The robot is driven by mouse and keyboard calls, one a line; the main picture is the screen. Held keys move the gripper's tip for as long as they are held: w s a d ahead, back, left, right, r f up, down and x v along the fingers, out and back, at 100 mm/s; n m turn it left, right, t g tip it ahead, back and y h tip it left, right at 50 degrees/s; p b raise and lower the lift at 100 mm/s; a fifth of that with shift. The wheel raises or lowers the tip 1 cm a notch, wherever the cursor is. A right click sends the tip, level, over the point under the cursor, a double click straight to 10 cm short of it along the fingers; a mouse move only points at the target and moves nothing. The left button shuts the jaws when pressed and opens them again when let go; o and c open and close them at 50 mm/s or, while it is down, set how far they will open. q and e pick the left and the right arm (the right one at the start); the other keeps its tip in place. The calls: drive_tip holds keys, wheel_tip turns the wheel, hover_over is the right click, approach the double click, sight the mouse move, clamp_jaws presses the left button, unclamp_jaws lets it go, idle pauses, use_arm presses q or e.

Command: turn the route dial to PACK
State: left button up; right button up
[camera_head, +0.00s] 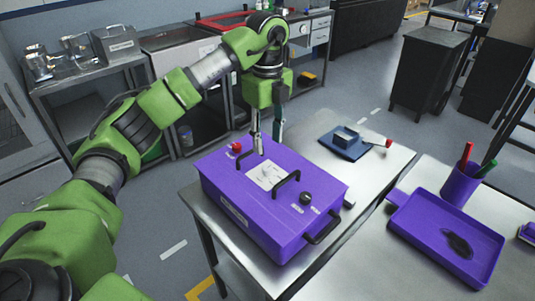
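A purple box (240,193) stands on the metal table. A black round knob (305,198), which looks like the route dial, sits on its top near the right end. Small pale labels (297,210) lie beside the knob; I cannot read them or tell where the knob points. My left gripper (266,146) hangs fingers-down above the far side of the box, left of and apart from the knob. Its two fingers are spread with nothing visible between them. My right gripper is not in view.
The box top also carries a red button (236,147), a white plate (267,175) and black handles (287,184). A blue fixture (344,145) lies behind it. At right are a purple tray (406,226) and pen cup (460,186). Bare tabletop (370,178) lies between.

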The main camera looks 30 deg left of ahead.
use_arm(q)
drive_tip(key=shift+r, duration=1.7)
drive_tip(key=shift+f, duration=0.1)
